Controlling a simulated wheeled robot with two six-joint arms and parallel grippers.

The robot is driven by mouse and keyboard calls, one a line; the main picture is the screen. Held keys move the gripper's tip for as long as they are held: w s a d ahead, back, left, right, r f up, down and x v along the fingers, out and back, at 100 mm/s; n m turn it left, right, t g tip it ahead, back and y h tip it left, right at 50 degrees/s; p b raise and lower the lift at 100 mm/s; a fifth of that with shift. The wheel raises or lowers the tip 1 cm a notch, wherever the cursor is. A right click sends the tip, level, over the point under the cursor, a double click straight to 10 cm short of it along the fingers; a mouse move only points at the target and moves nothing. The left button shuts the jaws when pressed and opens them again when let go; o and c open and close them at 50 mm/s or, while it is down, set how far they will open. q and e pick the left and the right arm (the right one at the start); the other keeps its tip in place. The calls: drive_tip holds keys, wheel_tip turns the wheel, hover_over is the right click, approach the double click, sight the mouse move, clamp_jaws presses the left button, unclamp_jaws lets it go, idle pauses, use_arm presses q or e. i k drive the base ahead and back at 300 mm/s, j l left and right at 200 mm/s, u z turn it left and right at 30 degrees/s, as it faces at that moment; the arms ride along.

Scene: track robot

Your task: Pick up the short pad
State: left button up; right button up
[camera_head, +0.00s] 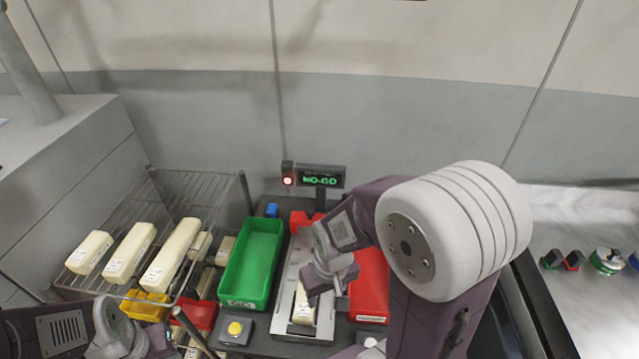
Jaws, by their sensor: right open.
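Several cream pads with small labels are in view. Three lie on the wire rack: the shortest-looking pad (90,252) at the left, a middle pad (129,253), and a longer pad (171,254) at the right. Another pad (303,306) lies in the grey metal fixture (283,310), partly hidden by my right gripper. My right gripper (331,279) is open just above and beside that pad; whether it touches the pad I cannot tell. My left gripper (140,346) is at the lower left in front of the rack, its fingers hidden or unclear.
A green bin (252,262) stands left of the fixture and a red bin (369,290) right of it. A display (320,178) reads NO-GO beside a lit red lamp (287,180). A yellow button (235,328) is in front. More pads lie under the wire rack (215,187).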

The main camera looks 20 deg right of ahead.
sight(305, 302)
drive_tip(key=j+z, duration=0.15)
drive_tip(key=z, duration=0.2)
drive_tip(key=k+j+z, duration=0.15)
drive_tip(key=z, duration=0.2)
drive_tip(key=k+j+z, duration=0.1)
drive_tip(key=z, duration=0.25)
